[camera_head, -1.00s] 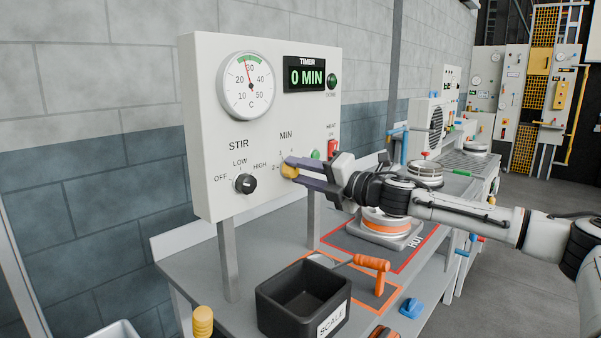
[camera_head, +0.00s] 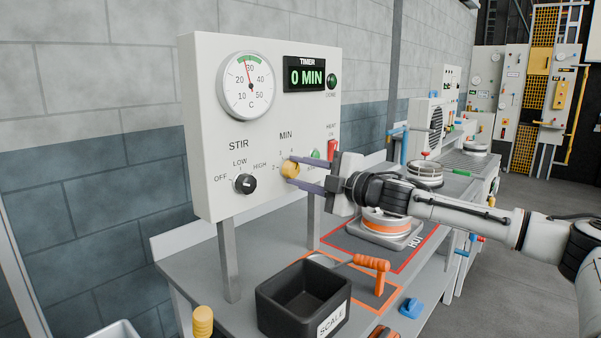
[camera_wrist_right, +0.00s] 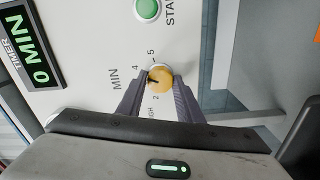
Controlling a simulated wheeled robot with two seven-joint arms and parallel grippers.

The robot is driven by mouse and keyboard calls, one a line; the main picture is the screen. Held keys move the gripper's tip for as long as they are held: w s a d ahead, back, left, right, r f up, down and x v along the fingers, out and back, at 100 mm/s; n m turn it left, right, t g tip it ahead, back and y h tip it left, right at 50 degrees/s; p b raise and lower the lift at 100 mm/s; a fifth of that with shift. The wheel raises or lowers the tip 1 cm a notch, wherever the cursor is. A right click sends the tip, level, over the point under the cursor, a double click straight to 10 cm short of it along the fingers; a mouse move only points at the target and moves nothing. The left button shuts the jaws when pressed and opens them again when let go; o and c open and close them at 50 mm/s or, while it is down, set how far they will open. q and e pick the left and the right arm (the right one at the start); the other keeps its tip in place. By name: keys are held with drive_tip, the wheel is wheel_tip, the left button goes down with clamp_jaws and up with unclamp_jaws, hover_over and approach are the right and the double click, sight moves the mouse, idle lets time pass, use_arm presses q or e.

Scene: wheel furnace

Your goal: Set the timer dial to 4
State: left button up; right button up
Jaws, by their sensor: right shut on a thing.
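The yellow timer dial (camera_head: 290,169) sits under the MIN label on the white control panel (camera_head: 215,130). My right gripper (camera_head: 291,170) is shut on the dial, one finger above and one below it in the head view. In the right wrist view the dial (camera_wrist_right: 161,79) lies between the fingertips of my gripper (camera_wrist_right: 160,80). A dark mark shows on its left side, and the numbers 2, 4 and 5 are readable around it. The timer display (camera_head: 305,76) reads 0 MIN. My left gripper is not in view.
The black STIR knob (camera_head: 245,184) is left of the dial. The green start button (camera_head: 315,155) and red heat switch (camera_head: 332,150) are close on the right. Below are a black scale bin (camera_head: 300,300), an orange-handled tool (camera_head: 371,263) and a hot plate (camera_head: 385,228).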

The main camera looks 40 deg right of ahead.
drive_tip(key=shift+d, duration=0.1)
idle(0.3)
drive_tip(key=o, duration=1)
drive_tip(key=shift+o, duration=0.2)
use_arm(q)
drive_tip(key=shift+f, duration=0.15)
use_arm(e)
drive_tip(key=shift+f+b, duration=0.1)
drive_tip(key=shift+b, duration=0.35)
drive_tip(key=s+b, duration=0.1)
drive_tip(key=b, duration=0.4)
drive_tip(key=s+b, duration=0.1)
drive_tip(key=b, duration=0.5)
drive_tip(key=shift+s+f, duration=0.25)
drive_tip(key=shift+f, duration=0.05)
drive_tip(key=shift+s+r, duration=0.4)
drive_tip(key=shift+r, duration=0.1)
use_arm(q)
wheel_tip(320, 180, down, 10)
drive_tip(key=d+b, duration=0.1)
drive_tip(key=b, duration=0.1)
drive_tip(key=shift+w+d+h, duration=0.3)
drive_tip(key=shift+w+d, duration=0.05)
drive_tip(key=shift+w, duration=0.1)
use_arm(e)
approach(295, 170)
drive_tip(key=shift+s+d, duration=0.25)
drive_tip(key=shift+s, duration=0.65)
